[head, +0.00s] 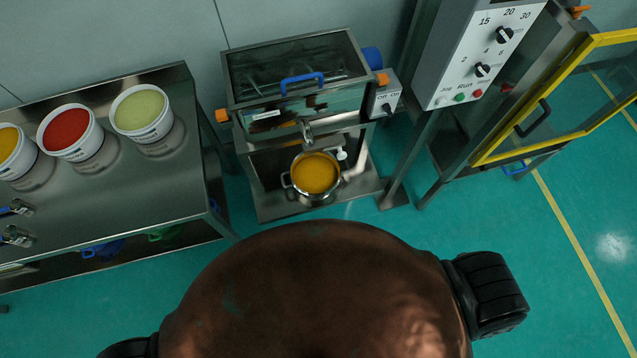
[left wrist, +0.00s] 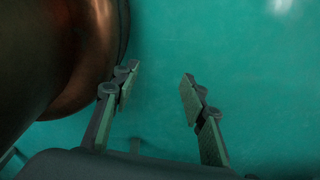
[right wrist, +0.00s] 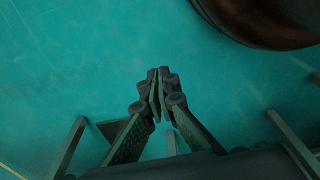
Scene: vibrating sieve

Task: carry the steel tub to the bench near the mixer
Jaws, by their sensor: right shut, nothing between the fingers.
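The steel tub (head: 291,186) stands on the low base of the sieve machine in the head view. It is a round shiny pot with side handles, filled with orange-yellow powder, below the sieve's outlet spout (head: 307,131). My left gripper (left wrist: 160,77) is open and empty over bare green floor in the left wrist view. My right gripper (right wrist: 157,74) is shut and empty in the right wrist view, also over floor. Neither gripper shows in the head view, and the tub is in neither wrist view.
A steel bench (head: 120,190) at left holds white buckets of yellow, red and green powder. The sieve (head: 298,75) has a blue handle. Right of it stand a control panel (head: 482,50) and an open yellow-framed door (head: 560,140). Floor at right is clear.

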